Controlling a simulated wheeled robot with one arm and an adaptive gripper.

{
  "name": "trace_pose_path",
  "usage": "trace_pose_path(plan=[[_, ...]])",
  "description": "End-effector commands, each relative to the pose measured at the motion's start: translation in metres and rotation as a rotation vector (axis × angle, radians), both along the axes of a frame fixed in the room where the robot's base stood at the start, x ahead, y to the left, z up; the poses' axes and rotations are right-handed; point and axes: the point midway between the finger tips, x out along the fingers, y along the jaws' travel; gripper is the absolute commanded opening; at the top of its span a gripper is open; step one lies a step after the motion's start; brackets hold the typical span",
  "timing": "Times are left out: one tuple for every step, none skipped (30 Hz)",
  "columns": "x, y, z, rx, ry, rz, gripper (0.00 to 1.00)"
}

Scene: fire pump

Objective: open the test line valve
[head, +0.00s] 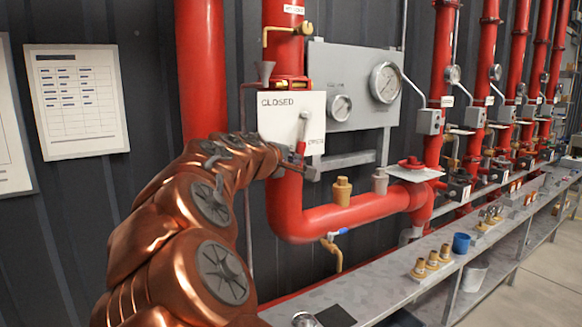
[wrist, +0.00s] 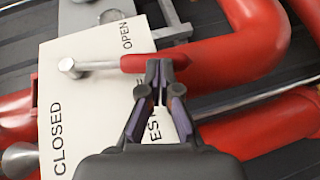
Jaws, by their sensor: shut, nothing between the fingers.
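The test line valve has a white plate (head: 278,112) with CLOSED at its upper left and OPEN at its lower right in the head view. Its lever (head: 304,130) has a grey pivot and hangs downward, ending in a red handle. In the wrist view the lever runs sideways from the pivot (wrist: 70,67) to the red handle (wrist: 155,62), pointing alongside the OPEN label. My gripper (wrist: 158,75) is shut with nothing in it. Its fingertips overlap the handle's lower edge there; I cannot tell whether they touch it. In the head view my arm partly hides the plate's lower part.
A grey gauge panel (head: 350,65) stands right of the plate. A thick red pipe (head: 350,212) bends below it, with a brass fitting (head: 342,190) on top. A metal shelf (head: 390,272) with small fittings and a blue cup (head: 461,243) runs along the right.

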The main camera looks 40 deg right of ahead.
Motion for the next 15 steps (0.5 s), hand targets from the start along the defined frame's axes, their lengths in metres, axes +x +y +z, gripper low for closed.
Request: trace_pose_path(plan=[[0.001, 0.001, 0.004, 0.001, -0.002, 0.003, 0.0], [0.001, 0.001, 0.004, 0.001, -0.002, 0.003, 0.0], [0.001, 0.001, 0.004, 0.003, -0.003, 0.003, 0.0], [0.001, 0.001, 0.004, 0.003, -0.003, 0.003, 0.0], [0.001, 0.002, 0.004, 0.003, -0.003, 0.003, 0.0], [0.0, 0.003, 0.004, 0.003, -0.003, 0.003, 0.0], [0.0, 0.004, 0.005, 0.003, -0.003, 0.003, 0.0], [0.0, 0.006, 0.005, 0.003, -0.003, 0.003, 0.0], [-0.001, 0.009, 0.006, 0.002, -0.005, 0.004, 0.0], [-0.002, 0.013, 0.007, 0.001, -0.005, 0.005, 0.0], [-0.003, 0.017, 0.008, 0.001, -0.005, 0.005, 0.0], [-0.005, 0.022, 0.009, 0.0, -0.005, 0.005, 0.0], [-0.006, 0.026, 0.01, 0.0, -0.005, 0.004, 0.0], [-0.008, 0.031, 0.011, 0.0, -0.005, 0.003, 0.0], [-0.01, 0.037, 0.012, 0.0, -0.004, 0.001, 0.0]])
